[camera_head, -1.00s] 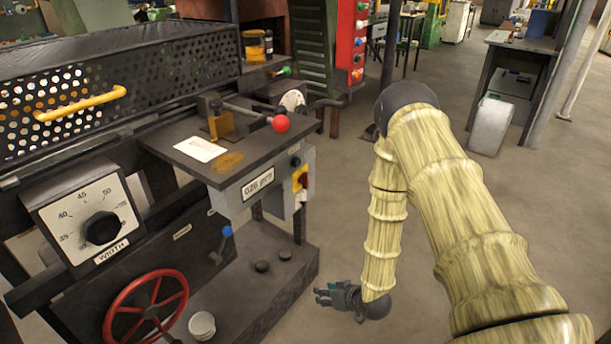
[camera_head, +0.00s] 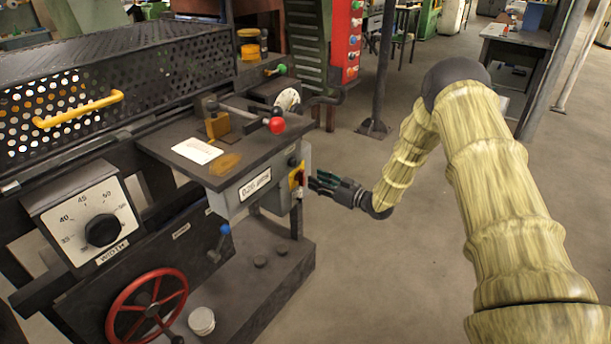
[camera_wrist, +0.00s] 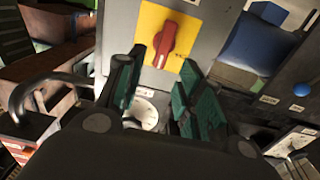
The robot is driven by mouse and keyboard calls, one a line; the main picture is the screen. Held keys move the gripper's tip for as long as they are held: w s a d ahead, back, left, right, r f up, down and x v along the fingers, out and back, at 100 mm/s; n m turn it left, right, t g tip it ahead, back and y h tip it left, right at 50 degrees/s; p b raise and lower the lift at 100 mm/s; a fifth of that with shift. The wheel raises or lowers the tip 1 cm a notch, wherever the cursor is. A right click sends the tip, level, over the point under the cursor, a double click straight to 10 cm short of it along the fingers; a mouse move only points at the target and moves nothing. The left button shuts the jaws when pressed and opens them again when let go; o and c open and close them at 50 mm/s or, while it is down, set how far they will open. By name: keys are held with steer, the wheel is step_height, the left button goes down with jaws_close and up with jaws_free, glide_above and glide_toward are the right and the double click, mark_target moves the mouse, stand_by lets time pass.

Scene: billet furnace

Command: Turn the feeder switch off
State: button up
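The feeder switch (camera_wrist: 164,45) is a red rotary knob on a yellow plate (camera_wrist: 188,22), mounted on a grey box, in the wrist view. In the head view the yellow plate (camera_head: 295,176) sits on the right side of the grey control box (camera_head: 232,203). My gripper (camera_head: 318,182) is just to the right of the plate. In the wrist view my gripper (camera_wrist: 158,88) is open, with its green-padded fingers apart and the red knob beyond the gap between them. I cannot tell whether a finger touches the knob.
A lever with a red ball (camera_head: 277,125) sticks out above the box. A blue-tipped lever (camera_head: 225,230) and a red handwheel (camera_head: 147,308) are lower on the machine. A dark post (camera_head: 381,75) stands behind my arm.

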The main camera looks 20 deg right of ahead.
mark_target(304, 174)
steer(key=shift+x, duration=2.9)
steer(key=shift+c, duration=0.4)
jaws_close()
